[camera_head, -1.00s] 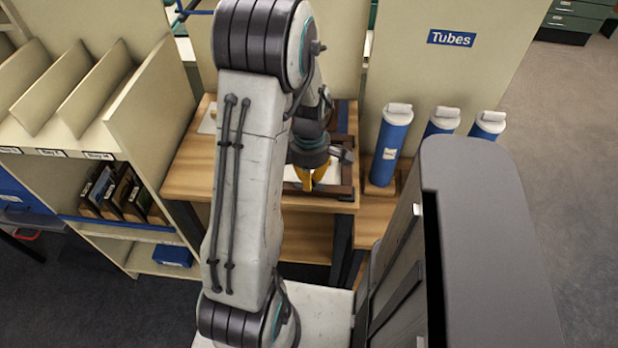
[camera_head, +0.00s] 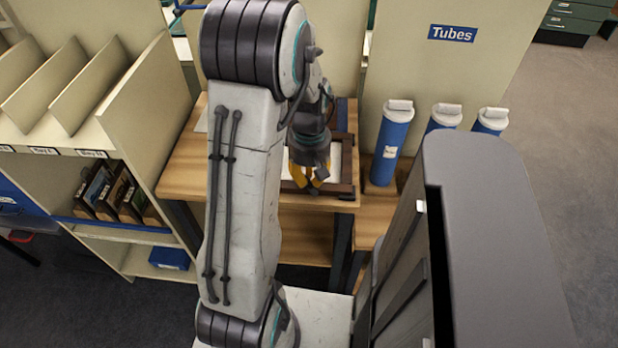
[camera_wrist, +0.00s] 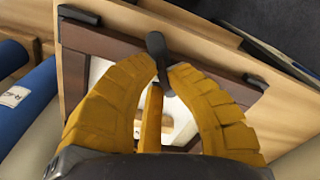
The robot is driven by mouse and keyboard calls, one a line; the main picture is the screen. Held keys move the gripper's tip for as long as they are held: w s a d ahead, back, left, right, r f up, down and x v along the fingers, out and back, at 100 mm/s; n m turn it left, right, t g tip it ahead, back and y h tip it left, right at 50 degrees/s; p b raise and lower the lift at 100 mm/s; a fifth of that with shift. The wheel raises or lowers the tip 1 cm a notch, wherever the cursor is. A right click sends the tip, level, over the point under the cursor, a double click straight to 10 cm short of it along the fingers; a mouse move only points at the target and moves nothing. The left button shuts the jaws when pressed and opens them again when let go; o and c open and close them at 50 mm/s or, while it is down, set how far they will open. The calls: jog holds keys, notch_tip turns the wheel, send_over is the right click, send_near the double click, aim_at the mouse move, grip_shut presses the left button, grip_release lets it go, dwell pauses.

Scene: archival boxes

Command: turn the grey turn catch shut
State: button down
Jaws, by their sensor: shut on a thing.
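The grey turn catch (camera_wrist: 156,46) shows in the wrist view as a dark bar with a rounded end, lying across the brown rim of a frame (camera_wrist: 103,42). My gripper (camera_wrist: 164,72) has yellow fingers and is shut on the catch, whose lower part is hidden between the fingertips. In the head view my gripper (camera_head: 309,182) is down at the brown frame (camera_head: 335,188) on the wooden table. My arm hides part of the frame, and the catch cannot be made out there.
Blue tubes with white caps (camera_head: 393,140) stand right of the table (camera_head: 188,170). A shelf unit with slanted dividers (camera_head: 150,110) is at the left. A large grey body part of mine fills the lower right.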

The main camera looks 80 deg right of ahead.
jog(key=m, duration=0.3)
jog(key=shift+a+f+m+b, duration=0.1)
jog(key=shift+m+b, duration=0.2)
jog(key=shift+m, duration=1.7)
jog(key=shift+a+b, duration=0.1)
jog(key=shift+b, duration=0.2)
jog(key=c, duration=1.2)
grip_release()
notch_tip(320, 180, up, 12)
jog(key=shift+r, duration=0.1)
jog(key=shift+m, duration=0.3)
